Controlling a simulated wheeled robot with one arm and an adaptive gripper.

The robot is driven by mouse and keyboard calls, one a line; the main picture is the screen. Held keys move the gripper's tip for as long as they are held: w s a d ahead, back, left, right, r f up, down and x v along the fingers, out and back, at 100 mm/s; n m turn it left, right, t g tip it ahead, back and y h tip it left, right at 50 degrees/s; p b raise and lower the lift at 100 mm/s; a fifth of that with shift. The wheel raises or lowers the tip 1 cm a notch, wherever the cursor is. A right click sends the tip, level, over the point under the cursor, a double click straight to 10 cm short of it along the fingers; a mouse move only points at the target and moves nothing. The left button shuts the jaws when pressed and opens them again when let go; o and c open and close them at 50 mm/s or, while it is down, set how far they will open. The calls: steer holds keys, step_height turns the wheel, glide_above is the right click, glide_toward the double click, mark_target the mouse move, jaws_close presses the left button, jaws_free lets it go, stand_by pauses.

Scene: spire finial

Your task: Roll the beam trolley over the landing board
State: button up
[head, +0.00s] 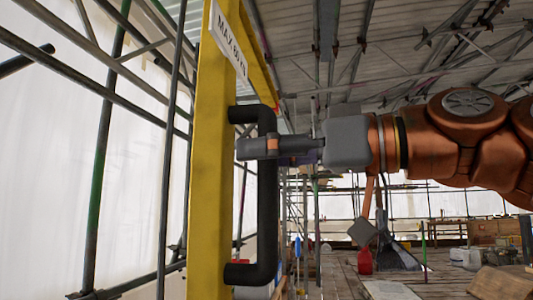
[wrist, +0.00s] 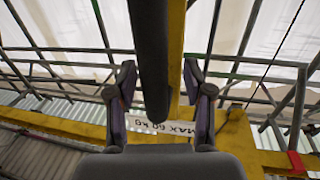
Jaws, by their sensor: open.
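A yellow upright post (head: 212,170) with a black bar handle (head: 267,215) stands left of centre in the head view; it may belong to the beam trolley. A white sign (head: 229,42) on it reads MAX 60 KG. My gripper (head: 255,147) is at the handle's upper half, one finger passing in front of the bar. In the wrist view the handle (wrist: 150,50) runs down between the two spread fingers, with gaps at both sides. My gripper is open around the handle, not closed on it. The trolley's wheels and the landing board cannot be made out.
Scaffold poles (head: 104,150) and white sheeting (head: 50,140) stand close at left. A yellow crossbeam (wrist: 70,128) meets the post overhead. Plank flooring (head: 340,280) stretches away, with a red container (head: 365,261) and timber (head: 505,283) at right.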

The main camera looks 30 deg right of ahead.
steer(key=shift+s+d, duration=0.1)
steer(key=v, duration=1.1)
steer(key=shift+s+d, duration=0.2)
steer(key=shift+s, duration=0.1)
steer(key=shift+s, duration=0.1)
